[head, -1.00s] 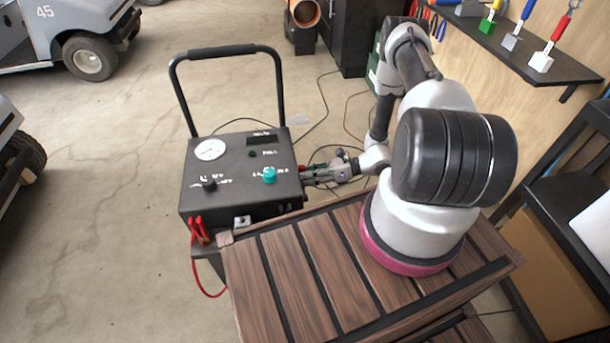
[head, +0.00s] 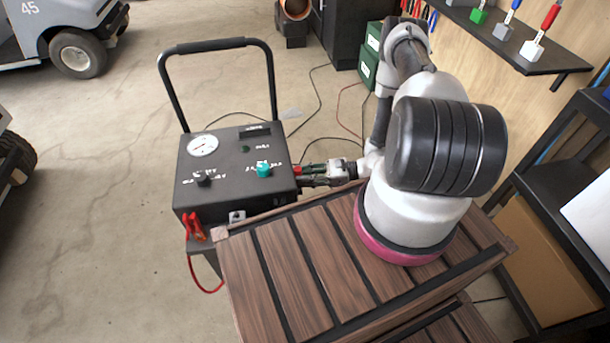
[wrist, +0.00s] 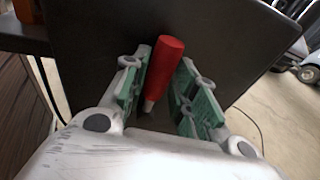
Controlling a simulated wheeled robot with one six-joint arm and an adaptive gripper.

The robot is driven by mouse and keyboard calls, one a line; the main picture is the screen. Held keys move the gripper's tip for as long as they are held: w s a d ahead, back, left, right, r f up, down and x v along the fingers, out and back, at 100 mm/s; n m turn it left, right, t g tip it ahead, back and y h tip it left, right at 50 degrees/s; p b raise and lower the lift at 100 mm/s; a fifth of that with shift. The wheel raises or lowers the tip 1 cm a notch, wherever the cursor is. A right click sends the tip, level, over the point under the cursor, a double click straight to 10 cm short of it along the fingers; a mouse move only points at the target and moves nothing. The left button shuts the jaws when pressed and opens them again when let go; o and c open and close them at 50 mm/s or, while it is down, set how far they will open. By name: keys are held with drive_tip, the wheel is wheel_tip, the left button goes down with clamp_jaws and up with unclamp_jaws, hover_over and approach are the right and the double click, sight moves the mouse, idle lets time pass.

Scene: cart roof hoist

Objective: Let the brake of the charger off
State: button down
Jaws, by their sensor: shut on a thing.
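The charger (head: 225,205) is a dark box with a tall black push handle, standing at the left end of the slatted wooden surface. Its top carries a white gauge (head: 203,145), a black knob (head: 204,180) and a teal knob (head: 263,170). My gripper (head: 308,174) is at the charger's right side. In the wrist view, a red brake handle (wrist: 165,62) on a pale stem stands between the green-padded fingers of my gripper (wrist: 160,88), which are shut on it.
The slatted wooden surface (head: 292,262) lies in front of the charger and below my arm. Red clamps (head: 194,227) with a red cable hang at the charger's front left. Cables lie on the floor behind. A cart (head: 75,35) stands at the back left; open floor lies between.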

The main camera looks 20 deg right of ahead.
drive_tip(key=c, duration=1.1)
unclamp_jaws()
drive_tip(key=shift+c, duration=0.2)
drive_tip(key=shift+d, duration=0.1)
drive_tip(key=v, duration=1.2)
drive_tip(key=shift+w, duration=0.1)
